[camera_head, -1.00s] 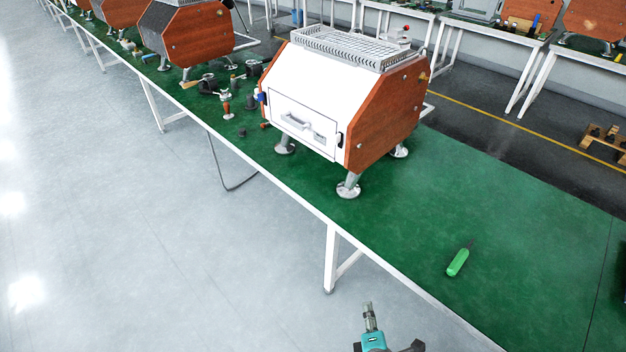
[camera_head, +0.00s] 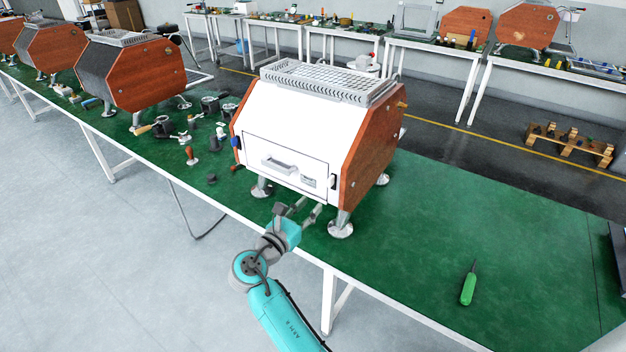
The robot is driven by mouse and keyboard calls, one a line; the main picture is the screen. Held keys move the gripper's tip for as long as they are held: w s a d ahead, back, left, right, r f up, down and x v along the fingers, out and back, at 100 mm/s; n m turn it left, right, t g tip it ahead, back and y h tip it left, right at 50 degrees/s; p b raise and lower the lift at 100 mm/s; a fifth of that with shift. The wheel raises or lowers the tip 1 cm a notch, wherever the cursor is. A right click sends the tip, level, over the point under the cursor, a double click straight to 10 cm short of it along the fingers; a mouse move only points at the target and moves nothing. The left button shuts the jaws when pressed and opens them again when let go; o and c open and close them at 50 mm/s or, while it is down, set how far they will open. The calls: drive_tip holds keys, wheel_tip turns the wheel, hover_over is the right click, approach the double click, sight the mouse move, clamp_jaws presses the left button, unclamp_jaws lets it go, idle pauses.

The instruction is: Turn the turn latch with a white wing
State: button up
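The espresso machine (camera_head: 300,115), white in front with reddish wood side panels, stands on metal feet on the green bench. Its front has an outlined panel (camera_head: 262,152) with a pale handle (camera_head: 278,165). Right of the handle is a small pale fitting (camera_head: 308,181), which looks like the turn latch with the white wing; its turn angle is too small to tell. My gripper (camera_head: 309,207) is in front of the machine's lower front edge, below and close to that fitting. Its two fingers look apart, with nothing seen between them. Whether it touches the machine cannot be told.
A green-handled screwdriver (camera_head: 468,288) lies on the green bench (camera_head: 520,235), whose right part is mostly clear. Small tools and parts, including a tamper (camera_head: 191,156), lie left of the machine. Another machine (camera_head: 135,75) stands farther left.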

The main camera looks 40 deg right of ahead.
sight(328, 183)
drive_tip(key=x, duration=1)
drive_tip(key=shift+w+d+r, duration=0.25)
drive_tip(key=shift+d+r, duration=0.05)
drive_tip(key=shift+d, duration=0.05)
clamp_jaws()
